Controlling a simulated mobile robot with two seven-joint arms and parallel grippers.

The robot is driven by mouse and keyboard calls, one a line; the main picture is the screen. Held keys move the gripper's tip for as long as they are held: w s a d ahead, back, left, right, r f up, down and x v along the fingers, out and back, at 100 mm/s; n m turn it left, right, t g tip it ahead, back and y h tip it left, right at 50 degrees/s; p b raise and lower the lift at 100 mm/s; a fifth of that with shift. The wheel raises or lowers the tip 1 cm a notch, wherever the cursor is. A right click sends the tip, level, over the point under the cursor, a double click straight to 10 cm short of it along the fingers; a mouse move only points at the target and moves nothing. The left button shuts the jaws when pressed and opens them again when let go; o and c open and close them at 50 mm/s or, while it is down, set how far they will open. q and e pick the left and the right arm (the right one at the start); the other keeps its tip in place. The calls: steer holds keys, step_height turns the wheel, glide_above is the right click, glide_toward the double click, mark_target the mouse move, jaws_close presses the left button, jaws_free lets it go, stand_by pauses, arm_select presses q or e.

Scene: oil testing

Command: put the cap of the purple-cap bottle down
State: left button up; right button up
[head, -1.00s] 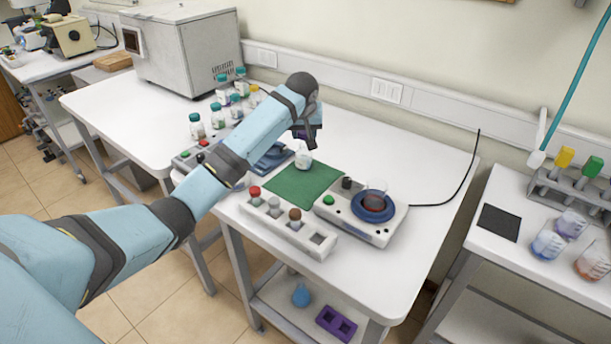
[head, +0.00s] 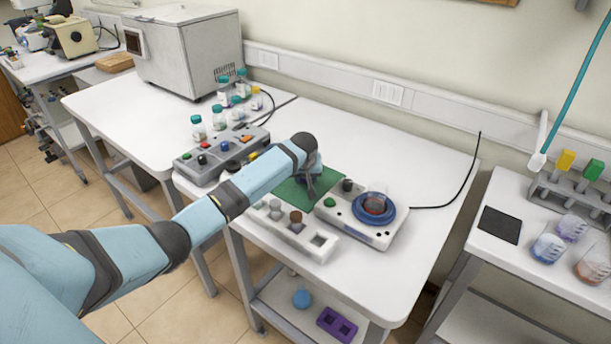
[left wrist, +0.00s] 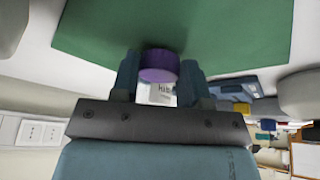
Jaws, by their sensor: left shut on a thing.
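The purple cap (left wrist: 158,66) is between the two fingers of my left gripper (left wrist: 160,72), which is shut on it. In the head view my left gripper (head: 310,188) is low over the green mat (head: 290,195), and the cap is not clearly seen there. In the left wrist view the green mat (left wrist: 215,28) lies beyond the cap; I cannot tell whether the cap touches it. A white labelled bottle (left wrist: 163,93) shows partly between the fingers behind the cap. In the head view my arm hides it. My right gripper is out of view.
A hot plate (head: 362,215) with a beaker stands right of the mat. A button box (head: 222,155) and several capped bottles (head: 225,110) stand to the left. The table behind the hot plate is clear.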

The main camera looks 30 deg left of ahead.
arm_select(q)
steer(key=shift+s+f, duration=0.1)
steer(key=shift+f, duration=0.4)
steer(key=o, duration=1)
steer(key=shift+d+f, duration=0.1)
steer(key=shift+s+f, duration=0.1)
steer(key=shift+f, duration=0.1)
steer(key=shift+r, duration=0.35)
steer(key=v, duration=1.2)
steer(key=shift+r, duration=0.5)
